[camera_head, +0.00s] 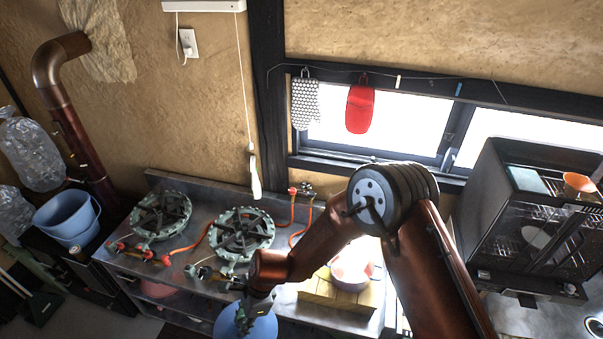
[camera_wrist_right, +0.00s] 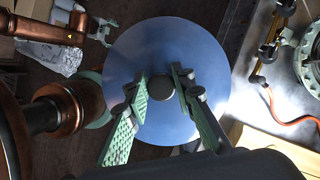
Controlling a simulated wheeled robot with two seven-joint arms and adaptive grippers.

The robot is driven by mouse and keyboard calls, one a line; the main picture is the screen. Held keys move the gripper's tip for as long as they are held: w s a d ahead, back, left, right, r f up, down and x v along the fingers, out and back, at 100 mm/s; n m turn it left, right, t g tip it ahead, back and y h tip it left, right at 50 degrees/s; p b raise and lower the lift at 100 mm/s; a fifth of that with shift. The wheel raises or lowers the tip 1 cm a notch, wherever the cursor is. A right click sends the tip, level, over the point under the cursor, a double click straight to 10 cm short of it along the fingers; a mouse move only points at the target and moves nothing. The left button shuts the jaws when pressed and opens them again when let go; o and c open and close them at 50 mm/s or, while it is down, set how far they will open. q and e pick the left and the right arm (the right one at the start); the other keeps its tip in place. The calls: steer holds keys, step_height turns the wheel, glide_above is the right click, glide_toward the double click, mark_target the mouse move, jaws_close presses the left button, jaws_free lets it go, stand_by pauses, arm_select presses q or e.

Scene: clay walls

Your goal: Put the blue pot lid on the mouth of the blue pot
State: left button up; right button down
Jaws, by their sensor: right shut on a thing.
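The blue pot lid (camera_wrist_right: 160,50) is a round blue disc with a dark knob, large in the right wrist view. My right gripper (camera_wrist_right: 161,88) has its green fingers on both sides of the knob and is shut on it. In the head view the right gripper (camera_head: 243,316) points down over the lid (camera_head: 258,329), at the bottom edge of the picture by the counter's front. A copper arm end with pale green parts, apparently my left gripper (camera_wrist_right: 92,24), shows at the top left of the wrist view; its fingers are unclear.
A metal counter (camera_head: 185,262) holds two green gas burners (camera_head: 160,215) (camera_head: 240,235) with orange hoses. A wooden board (camera_head: 340,298) and a pale bowl (camera_head: 352,268) are partly behind my right arm. A blue bucket (camera_head: 68,220) stands left; a dark rack cabinet (camera_head: 530,225) stands right.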

steer(key=s+r+n, duration=0.1)
steer(key=s+r, duration=0.1)
steer(key=s+r+n+g, duration=0.1)
steer(key=s+n, duration=0.1)
steer(key=shift+s+a+r+h, duration=0.2)
steer(key=shift+r+h, duration=0.1)
steer(key=shift+r, duration=0.1)
steer(key=s+d+r+n+g+h, duration=0.1)
steer(key=s+d+n+g+h, duration=0.15)
steer(key=s+d+n, duration=0.75)
steer(key=w+d+n+h, duration=0.1)
steer(key=w+d, duration=0.8)
steer(key=d, duration=0.5)
steer(key=w+d, duration=0.9)
steer(key=d, duration=0.5)
arm_select(q)
step_height(320, 180, down, 18)
steer(key=s+b, duration=0.1)
steer(key=b, duration=1.6)
steer(key=shift+r, duration=0.25)
arm_select(e)
step_height(320, 180, down, 18)
steer(key=shift+w, duration=0.15)
arm_select(q)
steer(key=shift+c, duration=0.5)
arm_select(e)
steer(key=shift+d+t, duration=0.15)
steer(key=shift+t, duration=0.1)
